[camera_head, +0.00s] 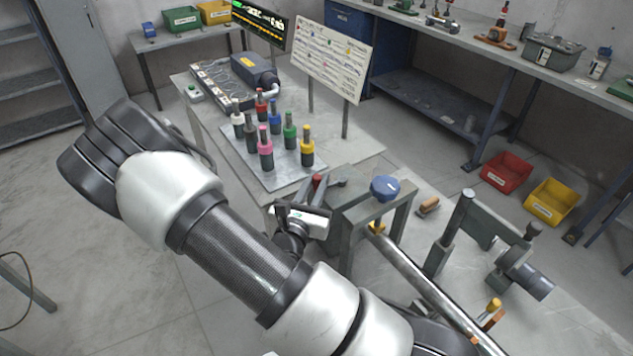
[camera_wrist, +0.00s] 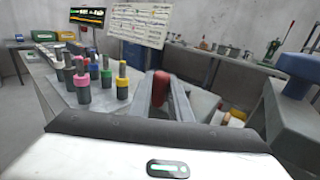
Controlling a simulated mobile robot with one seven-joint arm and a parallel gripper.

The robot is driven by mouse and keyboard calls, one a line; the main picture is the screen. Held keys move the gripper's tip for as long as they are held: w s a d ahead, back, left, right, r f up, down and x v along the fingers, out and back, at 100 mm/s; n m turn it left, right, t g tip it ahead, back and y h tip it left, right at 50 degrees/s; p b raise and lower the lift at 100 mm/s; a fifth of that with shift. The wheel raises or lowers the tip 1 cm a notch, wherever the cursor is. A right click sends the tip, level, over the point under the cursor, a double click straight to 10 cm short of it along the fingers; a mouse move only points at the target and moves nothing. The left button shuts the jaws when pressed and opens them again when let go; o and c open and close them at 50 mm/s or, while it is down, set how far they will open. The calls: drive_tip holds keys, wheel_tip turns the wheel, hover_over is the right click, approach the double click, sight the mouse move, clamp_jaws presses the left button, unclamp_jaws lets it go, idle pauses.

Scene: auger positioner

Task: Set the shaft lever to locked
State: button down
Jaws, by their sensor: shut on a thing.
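A red lever handle (camera_head: 317,181), which looks like the shaft lever's grip, stands beside the grey machine block near the table's front corner. In the wrist view the red handle (camera_wrist: 160,88) stands upright between grey fingers. My gripper (camera_wrist: 161,80) is shut on it; in the head view my gripper (camera_head: 315,190) is at the handle, partly hidden by its own white body. The lever's lower part and any lock marking are hidden. A blue domed knob (camera_head: 384,187) sits on the grey block just to the right; it also shows in the wrist view (camera_wrist: 299,68).
Several coloured-top cylinders, one pink (camera_head: 265,148) and one yellow (camera_head: 307,147), stand on a plate left of my gripper. A printed board (camera_head: 333,60) stands behind. A long metal shaft (camera_head: 425,285) runs to the lower right. Red (camera_head: 506,172) and yellow (camera_head: 551,202) bins are on the floor.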

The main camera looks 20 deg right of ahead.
drive_tip(key=c, duration=1.6)
unclamp_jaws()
drive_tip(key=b+v, duration=0.1)
drive_tip(key=v, duration=1.6)
drive_tip(key=shift+s+a, duration=0.15)
drive_tip(key=shift+a, duration=0.05)
